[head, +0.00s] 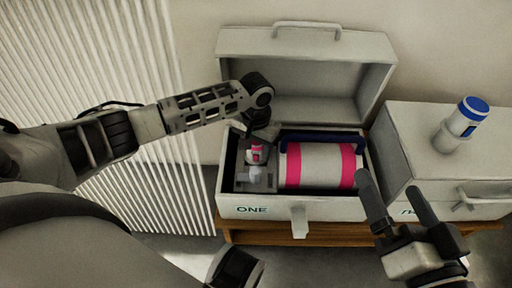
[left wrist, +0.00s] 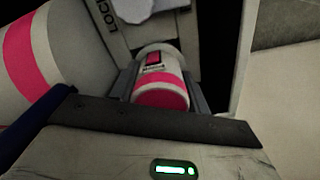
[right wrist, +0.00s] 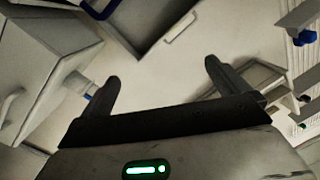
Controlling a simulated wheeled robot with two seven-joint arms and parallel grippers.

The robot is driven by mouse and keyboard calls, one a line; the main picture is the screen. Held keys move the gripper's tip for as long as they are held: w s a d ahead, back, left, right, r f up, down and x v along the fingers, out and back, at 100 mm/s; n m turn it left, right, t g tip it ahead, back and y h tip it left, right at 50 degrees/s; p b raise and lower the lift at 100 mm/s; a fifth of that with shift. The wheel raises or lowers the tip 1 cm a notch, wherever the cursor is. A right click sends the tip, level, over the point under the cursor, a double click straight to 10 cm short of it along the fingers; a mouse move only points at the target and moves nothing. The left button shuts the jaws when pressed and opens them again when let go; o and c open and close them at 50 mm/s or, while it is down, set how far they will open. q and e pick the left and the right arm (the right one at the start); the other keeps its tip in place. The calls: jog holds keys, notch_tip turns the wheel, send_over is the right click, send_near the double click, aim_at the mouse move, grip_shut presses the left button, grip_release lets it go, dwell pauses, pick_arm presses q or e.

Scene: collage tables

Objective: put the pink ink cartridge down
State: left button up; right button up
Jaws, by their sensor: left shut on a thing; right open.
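The pink ink cartridge is a small white cylinder with a pink band and a pink end. In the head view the cartridge (head: 255,153) is inside the left part of the open box labelled ONE (head: 270,209). My left gripper (left wrist: 165,95) is shut on the cartridge (left wrist: 162,92), with a finger on each side of it. In the head view the left arm partly hides this gripper. Whether the cartridge touches the surface below cannot be told. My right gripper (head: 398,205) is open and empty in front of the boxes; it also shows in the right wrist view (right wrist: 163,80).
A large white roll with pink bands (head: 318,165) and a dark blue handle (head: 322,136) fill the box's right part. The box lid (head: 300,75) stands open behind. A closed second box (head: 425,150) at right carries a white, blue-capped cartridge (head: 462,122).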

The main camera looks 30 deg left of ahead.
pick_arm(q)
jog(key=o, duration=1.1)
jog(key=shift+f, duration=0.15)
jog(key=shift+c, duration=0.2)
notch_tip(320, 180, up, 3)
jog(key=shift+r+p, duration=0.1)
jog(key=shift+p, duration=0.7)
notch_tip(320, 180, up, 8)
jog(key=p, duration=0.3)
jog(key=shift+p, duration=0.3)
jog(key=shift+r, duration=0.6)
pick_arm(e)
jog(key=shift+s+d+f+n+g+h, duration=0.1)
jog(key=shift+d+f+n+g+h, duration=0.6)
jog(key=shift+f+n+h, duration=0.25)
jog(key=shift+r, duration=0.1)
